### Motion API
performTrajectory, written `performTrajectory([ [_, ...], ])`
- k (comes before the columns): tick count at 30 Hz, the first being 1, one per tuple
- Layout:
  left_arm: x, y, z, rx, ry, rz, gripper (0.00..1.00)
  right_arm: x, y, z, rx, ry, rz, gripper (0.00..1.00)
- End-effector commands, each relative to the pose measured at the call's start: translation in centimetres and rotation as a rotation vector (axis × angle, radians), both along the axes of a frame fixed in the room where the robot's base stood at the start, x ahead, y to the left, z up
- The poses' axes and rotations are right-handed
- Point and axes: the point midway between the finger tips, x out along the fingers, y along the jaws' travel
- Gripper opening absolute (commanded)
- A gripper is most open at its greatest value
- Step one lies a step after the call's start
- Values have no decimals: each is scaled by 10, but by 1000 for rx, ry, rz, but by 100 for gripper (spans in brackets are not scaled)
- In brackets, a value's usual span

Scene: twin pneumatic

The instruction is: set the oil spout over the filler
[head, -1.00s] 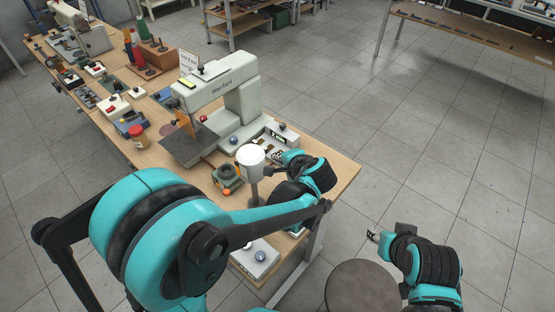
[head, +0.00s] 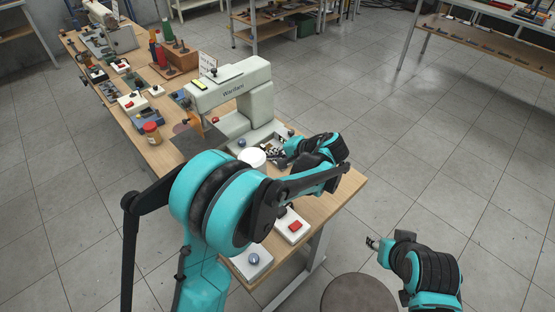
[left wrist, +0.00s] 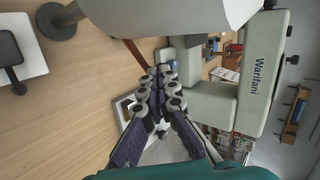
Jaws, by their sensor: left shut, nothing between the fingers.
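My left gripper (head: 284,161) is beside a white round-topped piece (head: 252,157) in front of the sewing machine. In the left wrist view my left gripper (left wrist: 160,80) is shut and empty. A large pale rounded body (left wrist: 170,14) fills the top of that view, just beyond the fingertips; it looks like the same white piece. I cannot tell whether they touch. My left arm hides the lower part of the white piece. I cannot make out the spout or the filler for certain. My right gripper (head: 373,243) hangs over the floor, clear of the bench, too small to judge.
The pale sewing machine (head: 232,95) stands behind the white piece on the wooden bench (head: 335,195). A round stool (head: 358,296) stands right of the bench.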

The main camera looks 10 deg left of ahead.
Motion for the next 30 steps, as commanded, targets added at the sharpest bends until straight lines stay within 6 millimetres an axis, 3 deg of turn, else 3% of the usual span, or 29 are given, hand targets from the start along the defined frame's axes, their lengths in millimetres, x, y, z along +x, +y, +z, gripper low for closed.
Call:
performTrajectory([
  [9, 6, 29, 1, 0, 0, 24, 0, 0, 0, 4, 0, 0, 0, 40],
  [30, -4, 77, 0, -1, -1, 457, 0, 0, 0, 13, 0, 0, 0, 40],
])
